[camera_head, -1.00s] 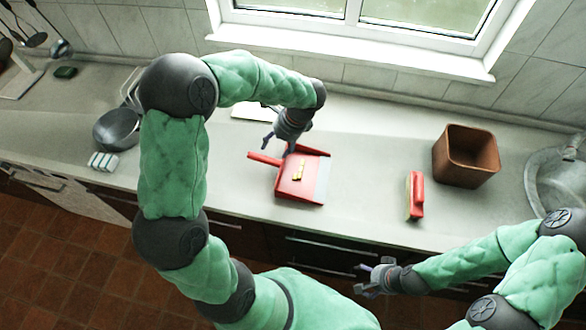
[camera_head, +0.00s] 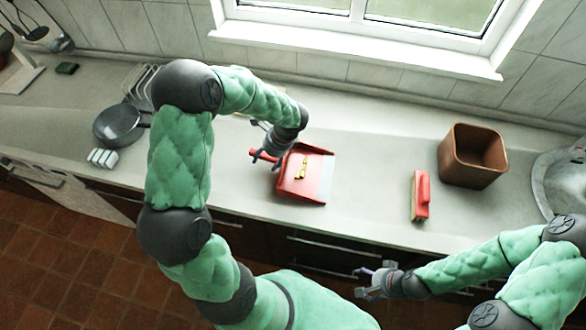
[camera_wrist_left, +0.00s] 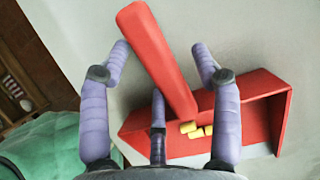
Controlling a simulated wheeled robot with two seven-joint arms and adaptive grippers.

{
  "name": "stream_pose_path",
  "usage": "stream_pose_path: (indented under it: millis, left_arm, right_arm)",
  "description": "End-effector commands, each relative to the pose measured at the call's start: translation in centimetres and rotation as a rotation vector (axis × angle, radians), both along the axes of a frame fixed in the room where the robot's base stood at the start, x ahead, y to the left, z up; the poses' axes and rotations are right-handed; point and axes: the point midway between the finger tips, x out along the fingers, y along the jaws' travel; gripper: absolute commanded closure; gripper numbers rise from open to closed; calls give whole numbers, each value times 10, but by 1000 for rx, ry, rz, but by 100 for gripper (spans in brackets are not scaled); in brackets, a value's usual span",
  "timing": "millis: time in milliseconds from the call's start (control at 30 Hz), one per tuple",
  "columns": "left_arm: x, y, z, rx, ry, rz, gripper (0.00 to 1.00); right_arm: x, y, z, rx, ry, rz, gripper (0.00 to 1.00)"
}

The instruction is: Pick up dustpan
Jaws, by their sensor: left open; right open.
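The red dustpan (camera_head: 296,185) lies on the counter with small yellow pieces (camera_head: 301,169) in it. Its handle (camera_head: 257,153) points to the left. My left gripper (camera_head: 264,161) is open at the handle. In the left wrist view, the left gripper's fingers (camera_wrist_left: 160,62) spread on either side of the red handle (camera_wrist_left: 150,45), and the pan (camera_wrist_left: 262,95) lies beyond to the right. Whether a finger touches the handle I cannot tell. My right gripper (camera_head: 366,282) is open and empty in front of the counter edge, well away from the dustpan.
A red brush (camera_head: 421,195) and a brown square bin (camera_head: 472,156) stand to the right, beside a round metal sink (camera_head: 562,180). A grey pan (camera_head: 118,125) and white blocks (camera_head: 102,158) are on the left. The counter between dustpan and brush is clear.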

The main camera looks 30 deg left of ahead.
Motion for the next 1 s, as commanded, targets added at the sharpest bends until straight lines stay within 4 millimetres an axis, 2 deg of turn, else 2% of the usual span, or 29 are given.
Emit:
stream_pose_path:
  millis: [167, 300, 400, 767, 1000]
  left_arm:
    - [0, 0, 1, 0, -1, 0, 37]
    - [0, 0, 1, 0, -1, 0, 76]
    - [0, 0, 1, 0, -1, 0, 100]
    - [1, 0, 3, 0, -1, 0, 100]
    - [1, 0, 22, 2, -1, -1, 100]
  right_arm:
    - [0, 0, 1, 0, 0, 0, 19]
    - [0, 0, 1, 0, 0, 0, 19]
    - [0, 0, 1, 0, 0, 0, 19]
    - [0, 0, 1, 0, 0, 0, 19]
    - [0, 0, 8, 0, 0, 0, 19]
